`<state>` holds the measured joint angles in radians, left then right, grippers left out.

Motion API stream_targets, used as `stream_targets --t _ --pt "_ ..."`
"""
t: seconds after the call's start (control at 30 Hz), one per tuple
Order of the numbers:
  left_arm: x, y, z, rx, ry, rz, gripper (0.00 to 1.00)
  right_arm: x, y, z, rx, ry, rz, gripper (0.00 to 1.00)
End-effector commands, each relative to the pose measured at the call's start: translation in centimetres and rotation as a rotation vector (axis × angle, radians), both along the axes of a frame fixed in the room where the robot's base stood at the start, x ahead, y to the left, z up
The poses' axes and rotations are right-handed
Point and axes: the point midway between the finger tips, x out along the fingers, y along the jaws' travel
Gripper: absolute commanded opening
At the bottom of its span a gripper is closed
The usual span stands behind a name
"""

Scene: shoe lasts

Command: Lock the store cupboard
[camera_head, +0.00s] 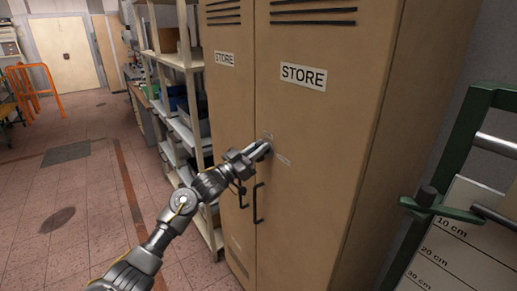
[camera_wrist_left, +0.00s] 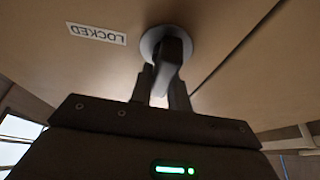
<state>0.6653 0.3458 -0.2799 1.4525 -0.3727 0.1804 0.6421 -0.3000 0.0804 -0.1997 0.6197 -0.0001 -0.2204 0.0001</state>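The store cupboard (camera_head: 300,120) is tan with two tall doors, each marked STORE, and both look closed. My left gripper (camera_head: 262,150) is at the lock on the right-hand door, above the dark door handles (camera_head: 257,204). In the left wrist view the lock's dark turn knob (camera_wrist_left: 174,50) stands out from a round grey plate (camera_wrist_left: 155,41). The gripper's two fingers (camera_wrist_left: 163,88) are on either side of the knob and appear closed on it. A LOCKED label (camera_wrist_left: 96,34) shows upside down beside the plate. Two small labels sit near the lock in the head view, too small to read. My right gripper is out of view.
A shelf rack (camera_head: 186,62) with bins stands left of the cupboard. A green frame (camera_head: 462,150) with a centimetre-marked board (camera_head: 458,245) stands close on the right. The tiled floor (camera_head: 85,195) at left is open, with orange rails (camera_head: 30,85) farther back.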

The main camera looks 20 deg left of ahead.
Motion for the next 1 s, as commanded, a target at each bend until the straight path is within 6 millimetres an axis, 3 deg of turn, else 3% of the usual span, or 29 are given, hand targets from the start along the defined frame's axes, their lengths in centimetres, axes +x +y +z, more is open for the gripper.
stream_targets --t 0.13,0.47,1.0 --pt "0.0 0.0 0.0 0.000 0.000 0.000 0.00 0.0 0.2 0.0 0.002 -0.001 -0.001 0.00" --pt "0.0 0.0 -0.2 0.031 -0.025 0.000 0.00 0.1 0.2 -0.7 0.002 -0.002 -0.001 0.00" --pt "-0.4 -0.4 -0.6 0.353 -0.293 0.001 0.00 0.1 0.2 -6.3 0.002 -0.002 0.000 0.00"
